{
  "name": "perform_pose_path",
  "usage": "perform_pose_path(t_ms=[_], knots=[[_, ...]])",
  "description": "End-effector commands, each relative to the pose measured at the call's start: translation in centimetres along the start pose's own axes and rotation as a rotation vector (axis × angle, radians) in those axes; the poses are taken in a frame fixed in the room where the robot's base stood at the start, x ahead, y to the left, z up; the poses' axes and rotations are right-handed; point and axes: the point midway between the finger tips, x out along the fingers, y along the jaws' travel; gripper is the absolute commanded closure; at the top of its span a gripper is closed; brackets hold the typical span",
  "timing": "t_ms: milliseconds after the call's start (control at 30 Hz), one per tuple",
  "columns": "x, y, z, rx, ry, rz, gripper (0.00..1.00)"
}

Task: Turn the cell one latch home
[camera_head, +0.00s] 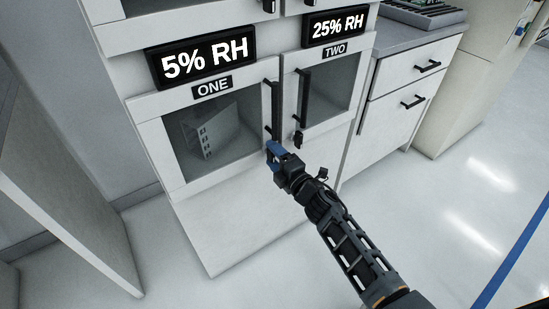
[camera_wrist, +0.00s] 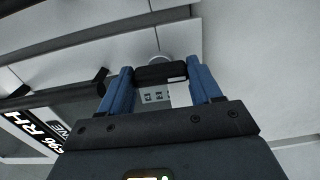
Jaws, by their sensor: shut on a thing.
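The door of cell one (camera_head: 203,142) stands shut in the cabinet, under the plate ONE (camera_head: 212,87) and the lit sign 5% RH (camera_head: 203,63). Its black vertical handle (camera_head: 271,108) is on the door's right side. My gripper (camera_head: 273,152) is at the lower right of that door, just below the handle. In the wrist view its blue fingers (camera_wrist: 161,88) are shut on the black latch (camera_wrist: 160,73), which lies across between them. In the head view my gripper hides the cell one latch.
Cell two's door (camera_head: 331,88) is beside it on the right, shut, with its own handle (camera_head: 303,98) and black latch (camera_head: 298,138). A rack shows behind the cell one glass. Drawers (camera_head: 405,90) stand farther right. A pale panel (camera_head: 65,190) stands at the left. The floor at right is clear.

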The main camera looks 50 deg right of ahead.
Motion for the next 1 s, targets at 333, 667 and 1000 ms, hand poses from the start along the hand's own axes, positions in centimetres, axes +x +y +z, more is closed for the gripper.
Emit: perform_pose_path(t_ms=[333, 667, 1000], knots=[[-0.03, -0.10, -0.09, -0.031, 0.002, -0.002, 0.67], [-0.03, -0.10, -0.09, -0.031, 0.002, -0.002, 0.28], [0.00, 0.01, -0.03, -0.029, 0.001, 0.000, 0.11]])
